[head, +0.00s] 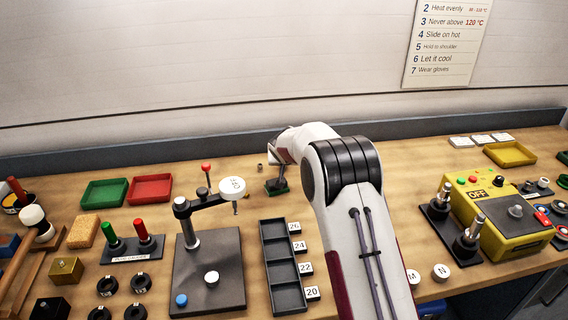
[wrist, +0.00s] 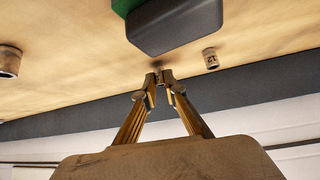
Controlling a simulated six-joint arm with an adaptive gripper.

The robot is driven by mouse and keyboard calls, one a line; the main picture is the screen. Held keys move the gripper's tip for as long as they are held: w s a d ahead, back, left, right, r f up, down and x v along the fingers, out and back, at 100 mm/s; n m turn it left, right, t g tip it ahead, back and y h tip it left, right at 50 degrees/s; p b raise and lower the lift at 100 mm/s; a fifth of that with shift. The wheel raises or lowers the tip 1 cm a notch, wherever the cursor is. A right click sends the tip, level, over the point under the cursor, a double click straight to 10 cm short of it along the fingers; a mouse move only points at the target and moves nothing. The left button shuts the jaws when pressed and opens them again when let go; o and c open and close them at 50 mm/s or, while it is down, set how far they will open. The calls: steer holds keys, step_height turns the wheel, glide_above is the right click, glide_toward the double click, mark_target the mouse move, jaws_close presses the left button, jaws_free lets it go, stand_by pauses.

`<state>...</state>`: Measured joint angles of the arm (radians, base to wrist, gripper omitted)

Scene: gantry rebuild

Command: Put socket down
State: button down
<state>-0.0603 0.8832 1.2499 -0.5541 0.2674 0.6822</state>
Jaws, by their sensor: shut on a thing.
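My gripper (wrist: 159,76) is shut, its two fingertips close together on a small thing that I take to be the socket; little of it shows between the tips. In the head view my gripper (head: 281,172) hangs low over the back of the bench, near a dark block with a green part (head: 276,186). The same dark block (wrist: 185,28) shows past the fingertips in the wrist view. A small socket marked 21 (wrist: 210,59) stands apart from the fingers; it seems to be the small one (head: 260,167) beside my gripper.
Another socket (wrist: 8,61) stands at the wrist view's left edge. A green tray (head: 104,194) and a red tray (head: 150,189) lie to the left. A dark rack marked 20 to 26 (head: 283,268) lies in front. A yellow control box (head: 500,225) stands right. A wall rises behind.

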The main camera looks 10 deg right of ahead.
steer(key=shift+f, duration=0.25)
steer(key=shift+f, duration=0.2)
steer(key=c, duration=2.1)
jaws_free()
steer(key=shift+r, duration=0.2)
steer(key=shift+s+a+r, duration=0.1)
steer(key=shift+s+r, duration=0.35)
steer(key=shift+r, duration=0.1)
steer(key=shift+v, duration=5.3)
